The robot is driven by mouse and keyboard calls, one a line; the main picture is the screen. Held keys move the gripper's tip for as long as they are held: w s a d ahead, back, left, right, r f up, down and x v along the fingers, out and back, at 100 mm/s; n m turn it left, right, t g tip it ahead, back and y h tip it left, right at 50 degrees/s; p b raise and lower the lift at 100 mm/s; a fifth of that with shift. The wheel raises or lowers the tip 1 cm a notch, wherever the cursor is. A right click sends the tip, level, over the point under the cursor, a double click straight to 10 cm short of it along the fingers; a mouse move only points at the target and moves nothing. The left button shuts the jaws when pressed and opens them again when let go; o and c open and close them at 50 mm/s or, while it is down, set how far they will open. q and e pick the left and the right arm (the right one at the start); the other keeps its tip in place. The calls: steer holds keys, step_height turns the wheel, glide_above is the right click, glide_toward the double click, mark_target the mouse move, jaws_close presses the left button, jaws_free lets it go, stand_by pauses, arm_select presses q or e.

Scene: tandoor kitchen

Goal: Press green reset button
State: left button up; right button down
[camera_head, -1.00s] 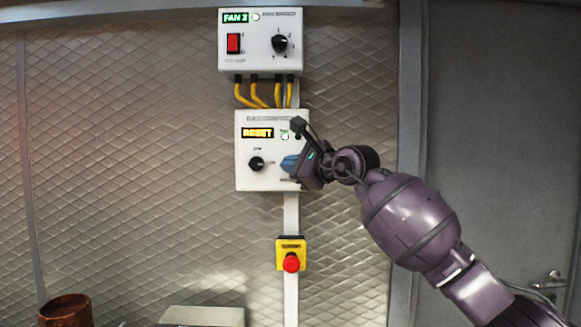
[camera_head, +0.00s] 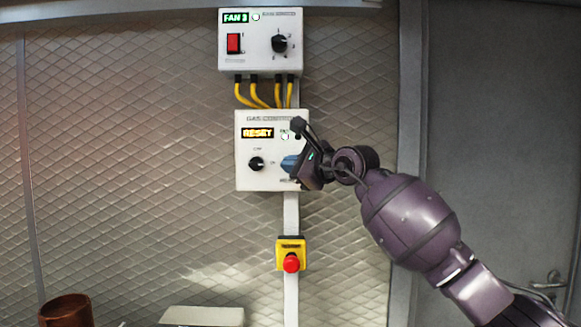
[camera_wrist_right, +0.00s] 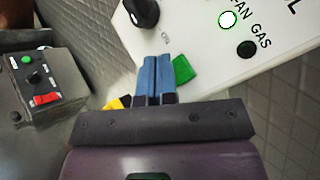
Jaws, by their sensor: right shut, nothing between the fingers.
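The green reset button (camera_wrist_right: 183,69) sits on the white gas control box (camera_head: 244,177) on the wall. In the wrist view it is just right of my blue fingertips. The box also shows in the wrist view (camera_wrist_right: 205,45), and its display (camera_head: 257,133) reads RESET. My right gripper (camera_head: 289,163) is shut and empty at the lower right of the box, its fingers (camera_wrist_right: 156,62) together. I cannot tell whether they touch the box or the button. In the head view the gripper hides the button. My left gripper is in neither view.
A black knob (camera_head: 257,164) is left of my fingers. A fan box (camera_head: 260,62) with yellow cables (camera_head: 257,96) hangs above. A red emergency stop (camera_head: 291,262) is below. A copper pot (camera_head: 66,310) stands at lower left. A door (camera_head: 500,130) is at right.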

steer(key=shift+w, duration=0.15)
steer(key=shift+w, duration=0.25)
steer(key=shift+w, duration=0.45)
stand_by(1.0)
steer(key=shift+s, duration=0.1)
steer(key=shift+s+b, duration=0.55)
steer(key=shift+s, duration=0.2)
